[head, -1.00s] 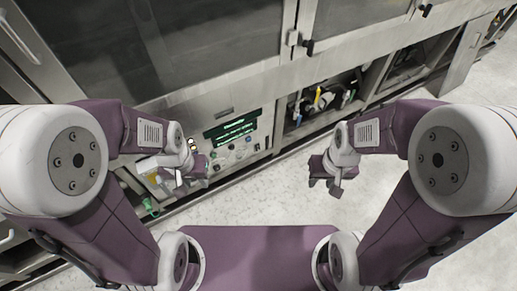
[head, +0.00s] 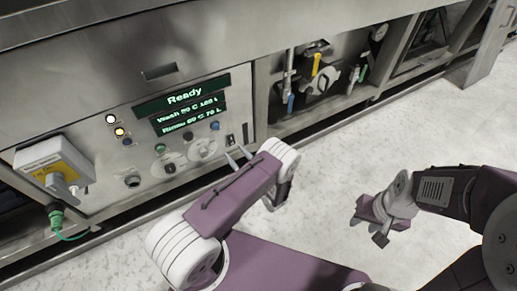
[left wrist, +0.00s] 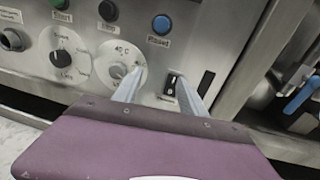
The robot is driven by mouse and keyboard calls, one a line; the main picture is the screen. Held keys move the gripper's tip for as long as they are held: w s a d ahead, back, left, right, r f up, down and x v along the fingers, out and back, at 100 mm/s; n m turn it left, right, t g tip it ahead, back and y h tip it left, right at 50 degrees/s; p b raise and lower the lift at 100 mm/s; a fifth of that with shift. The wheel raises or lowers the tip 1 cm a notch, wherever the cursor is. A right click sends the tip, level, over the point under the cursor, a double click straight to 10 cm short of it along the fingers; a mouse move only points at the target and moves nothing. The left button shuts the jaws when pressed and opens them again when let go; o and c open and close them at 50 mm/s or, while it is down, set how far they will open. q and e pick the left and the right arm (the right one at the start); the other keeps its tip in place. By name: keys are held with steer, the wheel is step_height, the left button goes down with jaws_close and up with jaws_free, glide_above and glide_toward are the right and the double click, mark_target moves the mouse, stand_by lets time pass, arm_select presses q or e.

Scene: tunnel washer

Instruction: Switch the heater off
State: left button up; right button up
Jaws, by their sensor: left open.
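A small black rocker switch (head: 230,139) sits at the right end of the steel control panel (head: 100,180). It also shows in the left wrist view (left wrist: 172,84), with a small label below it that I cannot read. My left gripper (head: 238,154) is open and empty, its two fingers pointing at the panel in front of the switch. In the left wrist view the right finger overlaps the switch's edge; I cannot tell whether it touches. A dark slot (left wrist: 206,83) lies right of the switch. My right gripper (head: 369,229) is open and empty over the floor.
A temperature dial (left wrist: 118,70) marked 40 C is left of the switch, with a blue button (left wrist: 161,24) above. A display (head: 184,98) reads Ready. A yellow-labelled box (head: 55,165) with a green plug is at left. Open floor lies to the right.

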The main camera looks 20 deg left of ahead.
mark_target(231, 137)
arm_select(q)
steer(key=shift+m+t+h, duration=0.4)
steer(key=shift+m+t, duration=0.3)
steer(key=shift+t, duration=0.2)
steer(key=w+a+f+b, duration=0.1)
steer(key=w, duration=0.1)
steer(key=w+a+b, duration=0.1)
steer(key=w+b, duration=0.1)
steer(key=w+a+f+b, duration=0.1)
steer(key=w+a, duration=0.1)
steer(key=w, duration=0.1)
steer(key=shift+w+a+f, duration=0.1)
steer(key=shift+f, duration=0.2)
steer(key=shift+w+a+r, duration=0.15)
steer(key=shift+w+a, duration=0.05)
arm_select(e)
steer(key=f, duration=0.5)
steer(key=shift+w+d+f, duration=0.15)
steer(key=shift+d+f, duration=0.1)
